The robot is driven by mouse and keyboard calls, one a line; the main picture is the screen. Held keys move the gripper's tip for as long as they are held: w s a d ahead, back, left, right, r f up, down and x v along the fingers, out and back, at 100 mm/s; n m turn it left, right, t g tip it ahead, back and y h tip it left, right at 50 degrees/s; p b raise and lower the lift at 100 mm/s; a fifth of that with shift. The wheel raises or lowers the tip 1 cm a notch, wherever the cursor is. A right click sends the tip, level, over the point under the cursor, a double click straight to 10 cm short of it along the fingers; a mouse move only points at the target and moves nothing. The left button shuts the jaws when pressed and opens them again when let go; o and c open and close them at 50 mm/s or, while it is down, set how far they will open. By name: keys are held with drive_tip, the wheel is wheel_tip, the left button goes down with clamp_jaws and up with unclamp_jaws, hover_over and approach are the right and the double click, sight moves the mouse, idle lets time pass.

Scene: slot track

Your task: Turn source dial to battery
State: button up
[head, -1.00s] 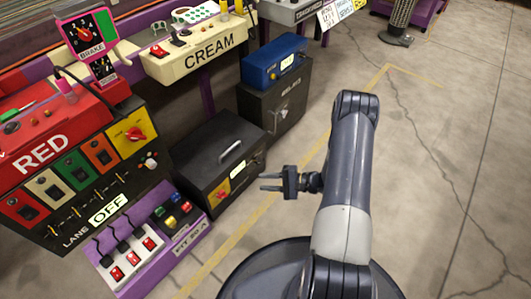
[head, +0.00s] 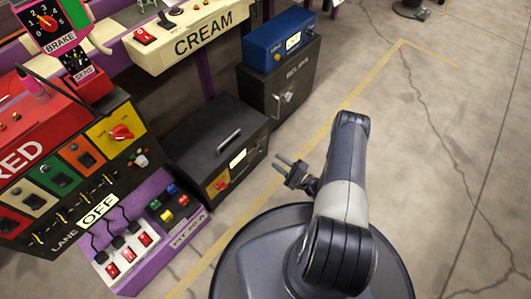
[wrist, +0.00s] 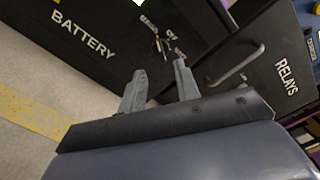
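No dial is legibly marked "source". A red knob on a yellow panel (head: 120,132) sits at the right end of the red console, its small labels unreadable. Another red knob on a small yellow panel (head: 220,183) is on the front of a low black box (head: 222,145). In the wrist view a black face lettered BATTERY (wrist: 83,37) fills the upper left, with a small metal switch or key (wrist: 160,43) between tiny labels. My gripper (head: 283,163) is open and empty, right of the low black box. Its two fingers (wrist: 160,80) show apart in the wrist view, touching nothing visible.
A black RELAYS cabinet (head: 285,85) with a handle stands behind, a blue unit (head: 280,40) on top. A purple pedal-like unit (head: 150,235) with switches and coloured buttons is at the lower left. Open concrete floor with a yellow line (head: 330,118) lies to the right.

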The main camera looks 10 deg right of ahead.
sight(260, 148)
drive_tip(key=b+x, duration=0.2)
drive_tip(key=x, duration=0.5)
drive_tip(key=shift+w, duration=0.15)
drive_tip(key=shift+a, duration=0.15)
drive_tip(key=shift+c, duration=0.4)
clamp_jaws()
